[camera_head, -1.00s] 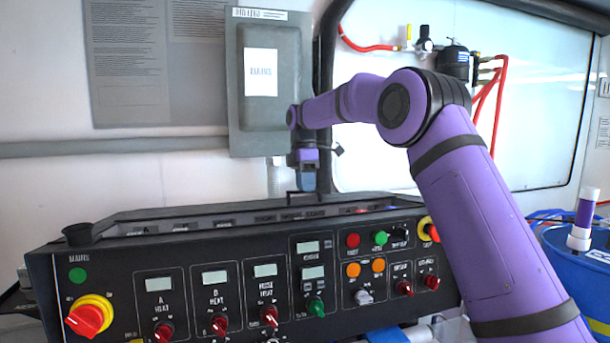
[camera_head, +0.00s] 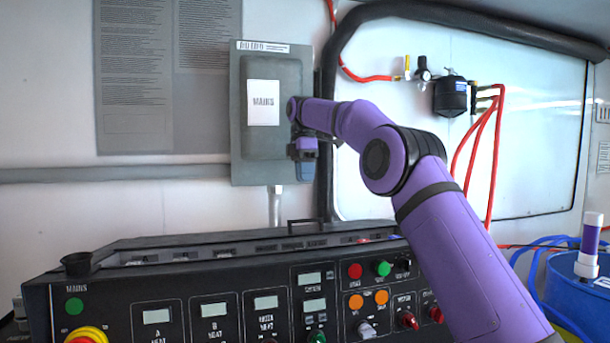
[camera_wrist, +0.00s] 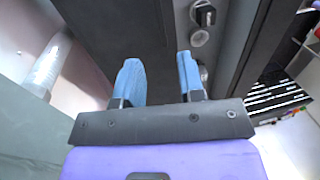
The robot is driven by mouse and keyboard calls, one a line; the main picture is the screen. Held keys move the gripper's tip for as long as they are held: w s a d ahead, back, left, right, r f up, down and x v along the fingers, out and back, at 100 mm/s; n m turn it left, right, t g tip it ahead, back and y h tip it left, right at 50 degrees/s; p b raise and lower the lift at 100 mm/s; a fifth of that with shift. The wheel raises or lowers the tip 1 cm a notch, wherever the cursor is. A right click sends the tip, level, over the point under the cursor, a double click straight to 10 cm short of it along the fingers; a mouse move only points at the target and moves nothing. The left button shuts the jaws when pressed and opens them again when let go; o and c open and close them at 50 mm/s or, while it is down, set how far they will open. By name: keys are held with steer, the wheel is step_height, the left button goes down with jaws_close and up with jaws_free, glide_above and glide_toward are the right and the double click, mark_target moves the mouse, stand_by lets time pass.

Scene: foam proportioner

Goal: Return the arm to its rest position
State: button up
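My purple arm reaches up from the lower right in the head view and bends left above the control panel. My gripper (camera_head: 306,172) hangs in front of the lower right part of the grey mains box (camera_head: 269,105). In the wrist view, the two blue fingers of my gripper (camera_wrist: 157,82) stand apart with nothing between them.
The black control panel (camera_head: 180,290) with knobs and displays stands below my arm. Red hoses (camera_head: 487,150) and a black filter (camera_head: 450,96) are on the wall at right. A blue drum (camera_head: 580,285) stands at the far right.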

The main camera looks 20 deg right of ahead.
steer(key=s+d+r+m+t, duration=0.1)
steer(key=s+r+m+t, duration=0.2)
steer(key=s, duration=0.9)
steer(key=s+d+r+m+t, duration=0.15)
steer(key=s+m, duration=0.45)
steer(key=s, duration=0.6)
steer(key=s+d+f+m+t, duration=0.1)
steer(key=s+f+m, duration=0.2)
steer(key=s+f, duration=0.2)
steer(key=s+d+f+m+t, duration=0.1)
steer(key=s+f+m, duration=0.2)
steer(key=s, duration=0.9)
steer(key=s+d+f+m+t, duration=0.1)
steer(key=s+d+f+m, duration=0.1)
steer(key=s+f, duration=0.5)
steer(key=shift+s+f+m, duration=0.3)
steer(key=shift+s+m, duration=0.2)
steer(key=shift+s, duration=0.15)
